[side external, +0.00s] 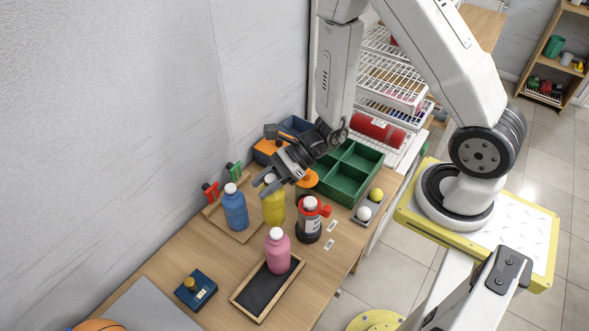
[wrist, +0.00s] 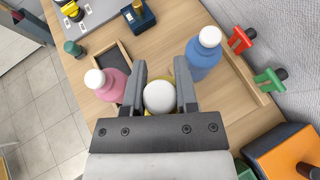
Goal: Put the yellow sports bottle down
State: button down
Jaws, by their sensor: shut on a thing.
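The yellow sports bottle (side external: 273,205) has a white cap and is upright beneath my gripper (side external: 270,185). In the wrist view my gripper (wrist: 159,85) has its two fingers on either side of the white cap of the yellow bottle (wrist: 159,97), shut on it. I cannot tell whether the bottle's base touches the table. The blue bottle (side external: 235,208) stands close on its left, on a wooden tray (side external: 247,236). The pink bottle (side external: 277,252) stands on a dark, wood-framed tray (side external: 258,295).
A black and red canister (side external: 309,222) stands to the right of the yellow bottle. A green divided tray (side external: 350,172) is behind it. Red (side external: 210,192) and green (side external: 234,171) clamps sit by the wall. A blue box (side external: 196,288) lies in front; bare tabletop (side external: 185,252) shows at left.

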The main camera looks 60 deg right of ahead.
aim_at(268, 200)
jog(key=shift+f, duration=1.05)
jog(key=shift+f, duration=2.05)
jog(key=shift+c, duration=1.9)
grip_release()
jog(key=shift+d+r, duration=0.1)
jog(key=shift+r, duration=0.1)
jog(key=v, duration=1.1)
jog(key=shift+s+d+r, duration=0.15)
jog(key=shift+s+d, duration=0.05)
jog(key=shift+d, duration=0.05)
